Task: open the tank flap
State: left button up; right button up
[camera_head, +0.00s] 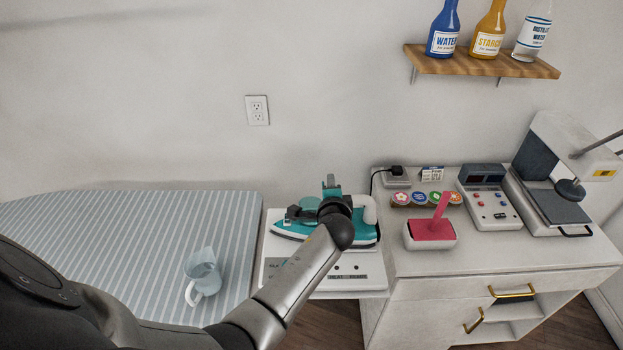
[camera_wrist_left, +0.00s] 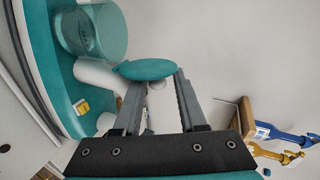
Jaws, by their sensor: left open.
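The teal iron (camera_head: 366,234) rests on a white stand (camera_head: 330,277) between the striped board and the cabinet. My left gripper (camera_head: 294,212) is over the iron, and the arm hides part of it. In the left wrist view, the iron's teal body (camera_wrist_left: 42,75) and a translucent teal tank (camera_wrist_left: 90,32) are at the left. A small teal oval piece, apparently the tank flap (camera_wrist_left: 146,69), is at the tips of my left gripper (camera_wrist_left: 155,84). The fingers are apart; I cannot tell whether they touch the flap. My right gripper is not in view.
A clear jug (camera_head: 204,270) stands on the striped board (camera_head: 105,225). The cabinet top (camera_head: 415,265) holds a pink-topped box (camera_head: 431,236), a control unit (camera_head: 489,203) and a press-like machine (camera_head: 555,190). A wall shelf (camera_head: 480,65) with bottles is above.

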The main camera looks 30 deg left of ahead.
pick_arm(q)
jog(key=shift+s+f, duration=0.2)
jog(key=shift+f, duration=0.15)
